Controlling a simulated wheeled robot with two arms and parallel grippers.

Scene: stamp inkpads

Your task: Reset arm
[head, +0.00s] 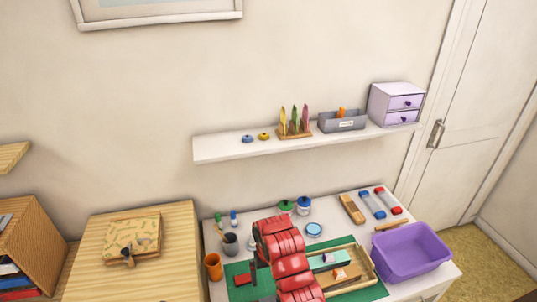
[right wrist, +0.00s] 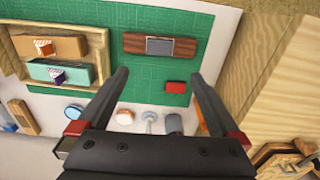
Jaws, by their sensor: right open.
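My right gripper (right wrist: 160,78) is open, its two dark fingers apart with nothing between them. In the right wrist view it hangs over the green mat (right wrist: 118,75). A dark wooden block with a grey pad (right wrist: 160,46) and a small red block (right wrist: 176,87) lie on the mat. In the head view my red right arm reaches over the desk and hides part of the mat (head: 232,270). A wooden tray (right wrist: 100,40) holds a brown box (right wrist: 70,46) and a teal box (right wrist: 50,71), each with a small stamp-like piece on top. My left gripper is not in view.
A purple bin (head: 410,252) stands at the desk's right. An orange cup (head: 213,266), a dark cup (head: 230,243) and jars (head: 304,205) stand around the mat. A white shelf (head: 225,149) runs above the desk. A wooden table (head: 175,230) adjoins at left.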

